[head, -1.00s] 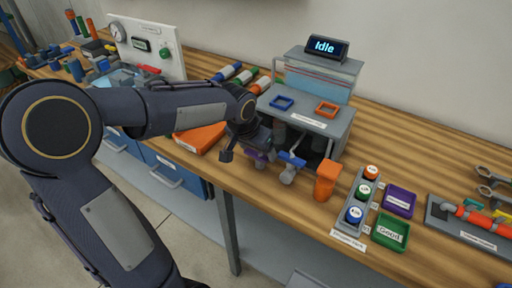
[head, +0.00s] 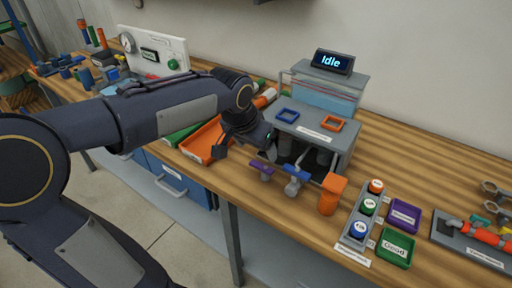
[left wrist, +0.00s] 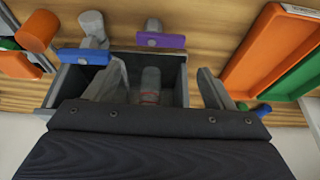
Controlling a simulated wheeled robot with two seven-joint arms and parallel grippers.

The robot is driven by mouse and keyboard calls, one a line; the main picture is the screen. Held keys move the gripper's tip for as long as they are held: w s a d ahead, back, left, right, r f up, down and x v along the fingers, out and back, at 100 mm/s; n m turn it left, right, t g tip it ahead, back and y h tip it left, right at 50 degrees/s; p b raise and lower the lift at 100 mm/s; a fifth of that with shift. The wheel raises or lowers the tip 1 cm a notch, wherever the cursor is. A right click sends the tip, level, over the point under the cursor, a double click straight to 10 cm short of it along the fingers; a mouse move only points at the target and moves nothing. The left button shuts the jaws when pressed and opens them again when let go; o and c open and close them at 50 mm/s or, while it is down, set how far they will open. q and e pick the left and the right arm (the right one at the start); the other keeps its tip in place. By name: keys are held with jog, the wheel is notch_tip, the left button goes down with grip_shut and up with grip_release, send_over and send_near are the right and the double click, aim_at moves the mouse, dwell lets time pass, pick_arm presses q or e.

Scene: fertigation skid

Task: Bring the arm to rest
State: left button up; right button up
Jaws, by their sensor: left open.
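My left arm reaches in from the left in the head view. Its gripper (head: 243,146) is over the bench at the left front corner of the grey skid (head: 338,142). In the left wrist view the two fingers (left wrist: 158,88) are spread wide, with nothing gripped. Between them, farther off, a grey cylinder with a reddish band (left wrist: 150,85) stands in the skid's bay. The purple-handled valve (head: 262,168) and blue-handled valve (head: 295,173) are in front of the skid, apart from the fingers. My right gripper is out of view.
An orange tray (head: 203,142) lies left of the gripper, close to it. An orange cylinder (head: 332,195) stands at the skid's right front. A rack of several capped bottles (head: 358,230), a purple tray (head: 404,215) and a green tray (head: 397,249) are farther right. The display reads "Idle" (head: 332,61).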

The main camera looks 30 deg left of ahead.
pick_arm(q)
jog(key=s+d+n+h+p, duration=0.1)
jog(key=s+d+p, duration=0.1)
jog(key=s, duration=0.8)
jog(key=s+d+n+t+h+p, duration=0.1)
jog(key=s+d, duration=0.3)
jog(key=s, duration=0.6)
jog(key=shift+f+n+h+p, duration=0.45)
jog(key=shift+n+h+p, duration=0.05)
jog(key=shift+h+p, duration=0.25)
